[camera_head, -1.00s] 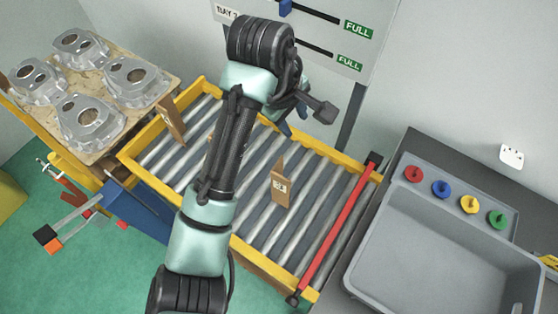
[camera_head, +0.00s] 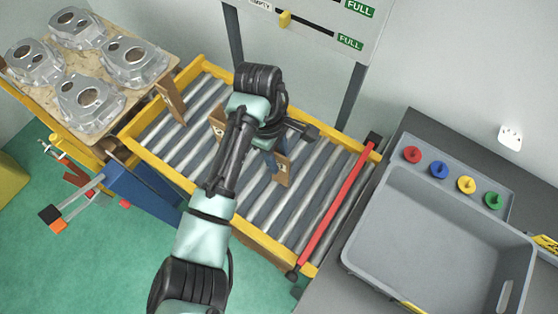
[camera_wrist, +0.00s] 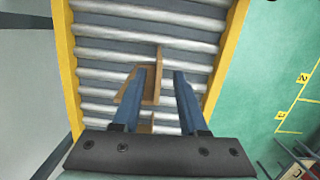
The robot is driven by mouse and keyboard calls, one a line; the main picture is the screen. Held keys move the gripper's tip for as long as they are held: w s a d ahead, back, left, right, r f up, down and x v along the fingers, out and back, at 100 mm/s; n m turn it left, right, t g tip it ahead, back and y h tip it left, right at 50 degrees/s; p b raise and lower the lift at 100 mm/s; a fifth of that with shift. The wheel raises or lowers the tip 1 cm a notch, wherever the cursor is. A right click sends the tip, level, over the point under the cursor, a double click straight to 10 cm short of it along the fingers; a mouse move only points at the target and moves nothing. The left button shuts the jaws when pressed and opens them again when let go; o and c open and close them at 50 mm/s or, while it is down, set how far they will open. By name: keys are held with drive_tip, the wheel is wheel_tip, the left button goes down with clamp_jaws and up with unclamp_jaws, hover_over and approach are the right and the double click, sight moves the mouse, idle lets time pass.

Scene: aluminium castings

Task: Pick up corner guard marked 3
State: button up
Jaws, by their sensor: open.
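Three brown corner guards stand on the roller conveyor: one at its left end (camera_head: 171,101), one partly behind my arm (camera_head: 217,122), and one right of my gripper (camera_head: 281,170). The right one carries a small pale label, too small to read, so I cannot tell which guard is marked 3. My gripper (camera_head: 270,158) is open, beside or over the right guard. In the wrist view, an L-shaped guard (camera_wrist: 151,84) shows between and beyond the two blue fingers, its left part overlapped by the left finger. I cannot tell whether they touch.
The conveyor's yellow frame (camera_head: 160,171) edges the rollers, with a red bar (camera_head: 337,207) across its right end. A grey tote (camera_head: 440,238) stands at right beside red, blue, yellow and green knobs. Metal castings (camera_head: 90,103) sit on a pallet at left.

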drive_tip(key=shift+d+f, duration=0.15)
drive_tip(key=shift+f, duration=0.65)
drive_tip(key=shift+d+f, duration=0.1)
drive_tip(key=shift+f, duration=0.7)
clamp_jaws()
